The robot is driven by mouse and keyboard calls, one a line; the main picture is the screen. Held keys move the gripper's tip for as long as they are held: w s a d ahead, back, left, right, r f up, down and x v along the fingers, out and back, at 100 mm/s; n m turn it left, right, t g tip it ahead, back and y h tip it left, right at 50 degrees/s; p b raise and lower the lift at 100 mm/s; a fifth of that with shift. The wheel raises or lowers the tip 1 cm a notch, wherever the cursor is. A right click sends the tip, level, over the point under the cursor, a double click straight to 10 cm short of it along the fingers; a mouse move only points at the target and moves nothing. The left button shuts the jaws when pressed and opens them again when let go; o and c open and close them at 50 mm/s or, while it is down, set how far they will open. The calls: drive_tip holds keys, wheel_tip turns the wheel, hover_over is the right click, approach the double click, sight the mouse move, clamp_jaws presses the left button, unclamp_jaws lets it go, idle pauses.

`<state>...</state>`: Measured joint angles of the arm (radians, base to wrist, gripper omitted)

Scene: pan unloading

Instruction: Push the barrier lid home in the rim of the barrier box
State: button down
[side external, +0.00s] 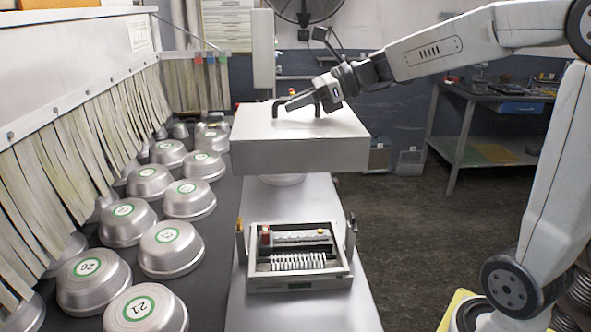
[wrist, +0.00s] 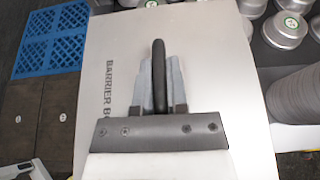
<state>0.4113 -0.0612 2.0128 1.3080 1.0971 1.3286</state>
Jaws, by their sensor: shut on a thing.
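The barrier lid (side external: 285,155) is a thick white slab, held up off the bench above and behind the open box in the side view. Its white top (wrist: 225,70) fills much of the wrist view, with the lettering "BARRIER BO" partly covered. My gripper (side external: 303,98) is shut on the lid's dark handle (wrist: 158,60); the wrist view shows the gripper fingers (wrist: 158,85) on both sides of the handle. The barrier box (side external: 341,281) is open on the bench, its grey rim bare, with a white coil-like row and small red and yellow parts inside.
Upright latches (side external: 240,241) stand at the box's sides. The bench (side external: 300,314) is bare in front of the box. Several metal pans (side external: 171,250) with green labels stand to the left, by a strip curtain (side external: 85,140). A blue pallet (wrist: 52,40) lies on the floor.

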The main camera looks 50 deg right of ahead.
wheel_tip(320, 180, down, 20)
idle(0.5)
drive_tip(key=shift+f, duration=0.25)
idle(0.3)
drive_tip(key=shift+f, duration=1.8)
drive_tip(key=shift+f, duration=0.9)
idle(1.3)
drive_tip(key=c, duration=0.6)
unclamp_jaws()
drive_tip(key=shift+d, duration=0.1)
drive_tip(key=shift+v, duration=3.8)
drive_tip(key=shift+f, duration=0.1)
